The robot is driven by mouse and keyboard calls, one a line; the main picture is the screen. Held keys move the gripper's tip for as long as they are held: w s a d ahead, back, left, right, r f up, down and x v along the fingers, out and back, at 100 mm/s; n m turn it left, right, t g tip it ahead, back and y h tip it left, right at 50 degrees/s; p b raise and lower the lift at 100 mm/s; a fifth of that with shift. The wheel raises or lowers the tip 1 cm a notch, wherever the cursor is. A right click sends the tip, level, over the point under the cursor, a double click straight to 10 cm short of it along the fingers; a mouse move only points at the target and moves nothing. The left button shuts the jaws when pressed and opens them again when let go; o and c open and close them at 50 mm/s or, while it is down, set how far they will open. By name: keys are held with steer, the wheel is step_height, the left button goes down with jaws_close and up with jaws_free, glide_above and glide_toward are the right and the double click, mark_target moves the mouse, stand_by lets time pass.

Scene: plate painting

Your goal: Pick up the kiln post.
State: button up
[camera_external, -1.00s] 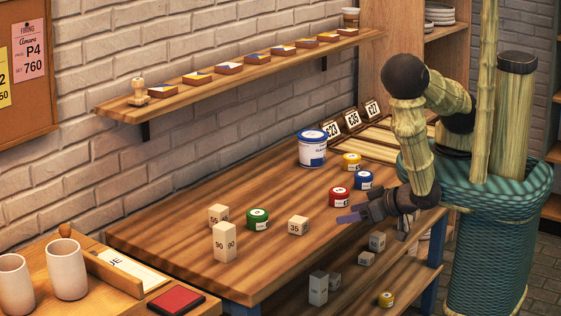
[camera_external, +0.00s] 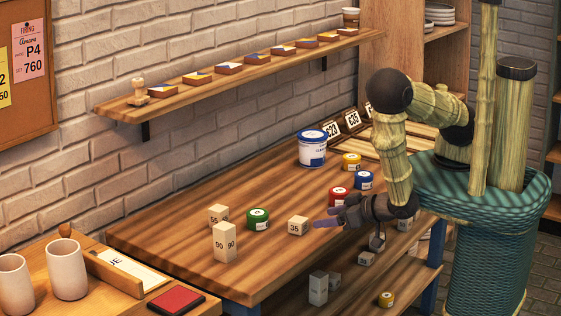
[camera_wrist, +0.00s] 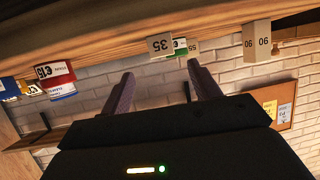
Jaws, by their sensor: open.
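Several pale kiln posts stand on the wooden workbench (camera_external: 200,262). The short post marked 35 (camera_external: 298,226) is nearest my gripper. A post marked 55 (camera_external: 218,213) and a tall post marked 90 (camera_external: 225,243) stand farther left. My gripper (camera_external: 322,223) is open and empty, just right of the 35 post and apart from it. In the wrist view the picture is upside down; the 35 post (camera_wrist: 160,45) shows ahead, between and beyond the two open fingers (camera_wrist: 164,88). The 90 post (camera_wrist: 257,40) is off to the right there.
A green jar (camera_external: 258,219) sits between the 55 and 35 posts. Red (camera_external: 339,197), blue (camera_external: 364,180) and yellow (camera_external: 351,161) jars and a large white-blue can (camera_external: 312,149) stand behind my gripper. Bare bench lies in front of the 35 post.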

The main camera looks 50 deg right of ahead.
mark_target(305, 220)
steer(key=shift+p+x, duration=0.35)
steer(key=shift+x, duration=1.9)
steer(key=p+x, duration=0.1)
steer(key=x, duration=0.4)
steer(key=shift+w+a, duration=0.1)
steer(key=shift+a, duration=0.1)
steer(key=c, duration=1.1)
steer(key=shift+r, duration=4.95)
